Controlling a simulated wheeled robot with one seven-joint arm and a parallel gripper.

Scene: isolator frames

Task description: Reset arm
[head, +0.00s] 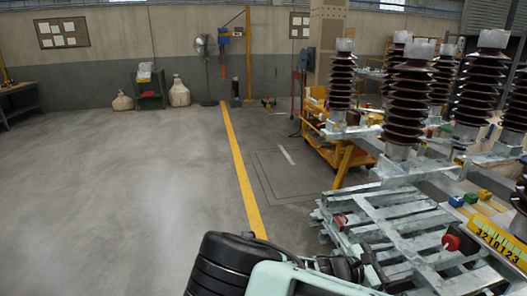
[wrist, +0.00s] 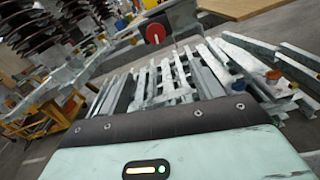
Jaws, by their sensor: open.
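My arm shows at the bottom of the head view as black ribbed and pale green links. My gripper (head: 368,266) seems to be the dark part at the end of these links, low in front of the metal frames. It is open, and I see nothing held in it. Its fingers are partly hidden and hard to make out. In the wrist view no fingers show clearly; a pale green casing of mine with a lit indicator and a dark padded edge fills the bottom.
Galvanised slatted frames (head: 385,222) lie close to my arm, also in the wrist view (wrist: 165,82). A red knob (head: 451,242) sits above them. Brown ribbed insulators (head: 409,96) stand at the right, near a yellow cart (head: 318,135). The floor left of the yellow line (head: 240,175) is clear.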

